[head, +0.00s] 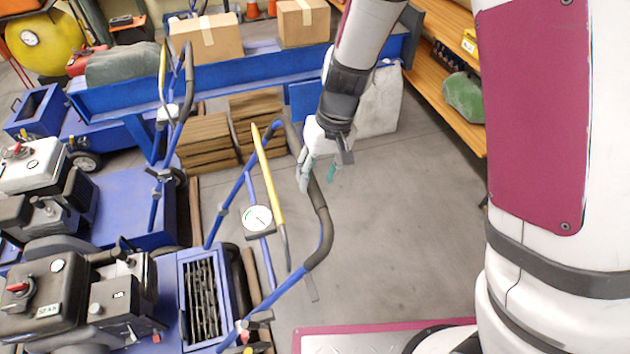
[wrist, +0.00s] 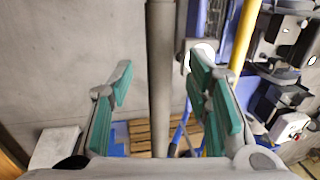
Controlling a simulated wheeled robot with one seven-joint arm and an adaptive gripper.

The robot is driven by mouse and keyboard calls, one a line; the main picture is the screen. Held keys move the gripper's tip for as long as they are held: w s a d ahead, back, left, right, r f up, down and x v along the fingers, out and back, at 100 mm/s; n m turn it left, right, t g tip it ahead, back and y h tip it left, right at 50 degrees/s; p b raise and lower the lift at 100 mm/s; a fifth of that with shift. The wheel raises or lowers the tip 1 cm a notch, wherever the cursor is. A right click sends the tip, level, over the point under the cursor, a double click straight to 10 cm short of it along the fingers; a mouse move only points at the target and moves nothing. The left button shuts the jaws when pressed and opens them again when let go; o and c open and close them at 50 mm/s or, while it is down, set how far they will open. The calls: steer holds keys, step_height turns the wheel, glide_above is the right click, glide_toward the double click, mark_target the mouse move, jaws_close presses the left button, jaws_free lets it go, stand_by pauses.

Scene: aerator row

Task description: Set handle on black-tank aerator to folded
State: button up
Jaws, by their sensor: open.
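The black-tank aerator (head: 85,295) stands at the lower left in the head view, a blue machine with a black engine. Its handle (head: 322,235) is a blue tube frame with a dark grip, raised and reaching out to the right. My gripper (head: 318,179) is open at the far end of that grip. In the wrist view the grey grip bar (wrist: 160,100) runs between the two green-padded fingers of my gripper (wrist: 161,70), with a gap on each side. I cannot tell how deep the bar sits between them.
A yellow lever (head: 268,175) and a round white gauge (head: 257,219) stand close left of the handle. A white-tank aerator (head: 45,165) stands behind. Wooden pallets (head: 205,140) and a blue bench (head: 250,70) lie beyond. The grey floor right of the handle is clear.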

mark_target(315, 186)
steer(key=shift+s+a+f, duration=0.1)
steer(key=shift+a+f, duration=0.05)
steer(key=shift+f, duration=0.7)
steer(key=shift+a+f, duration=0.1)
steer(key=shift+f, duration=0.7)
jaws_close()
